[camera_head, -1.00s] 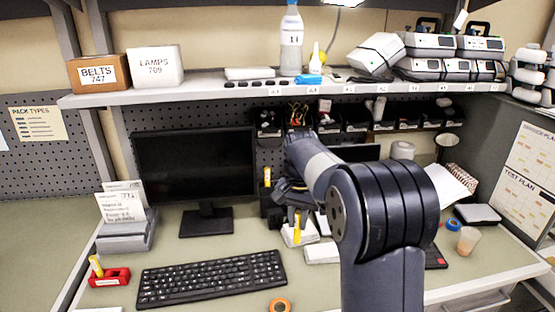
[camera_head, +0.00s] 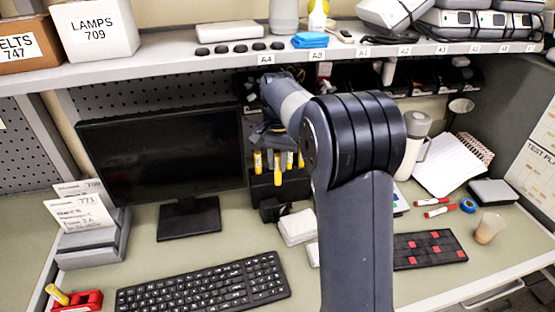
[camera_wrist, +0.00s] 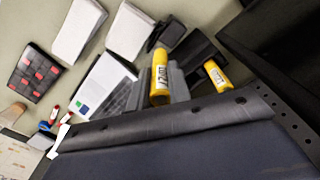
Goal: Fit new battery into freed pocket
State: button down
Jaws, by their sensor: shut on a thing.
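My gripper (camera_head: 272,138) is raised in front of the pegboard, to the right of the monitor. It is shut on a yellow battery (camera_head: 278,170), which hangs below the fingers. In the wrist view this yellow battery (camera_wrist: 160,77) has dark print on its label and sits between the grey fingers (camera_wrist: 162,88). Another yellow piece (camera_wrist: 215,76) shows beside it against something dark. In the head view, more yellow pieces (camera_head: 257,161) stand close by. A yellow battery-like piece (camera_head: 57,294) leans in a red holder (camera_head: 82,301) at front left. I cannot make out the freed pocket.
A monitor (camera_head: 165,150) stands left of my gripper, and a keyboard (camera_head: 203,285) lies in front. White boxes (camera_head: 297,227) lie below my gripper. A shelf (camera_head: 210,62) with several pumps (camera_head: 455,22) runs overhead.

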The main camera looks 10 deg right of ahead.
jog(key=shift+w+f+p, duration=0.5)
jog(key=shift+w+f, duration=0.3)
jog(key=shift+w, duration=0.7)
jog(key=shift+w+f+p, duration=0.5)
jog(key=shift+w+f, duration=0.3)
jog(key=shift+w, duration=0.75)
jog(key=shift+w+f+p, duration=0.5)
jog(key=shift+w+f, duration=0.3)
jog(key=shift+w, duration=0.7)
jog(key=shift+f, duration=0.3)
jog(key=c, duration=1.2)
grip_release()
jog(key=shift+c, duration=0.2)
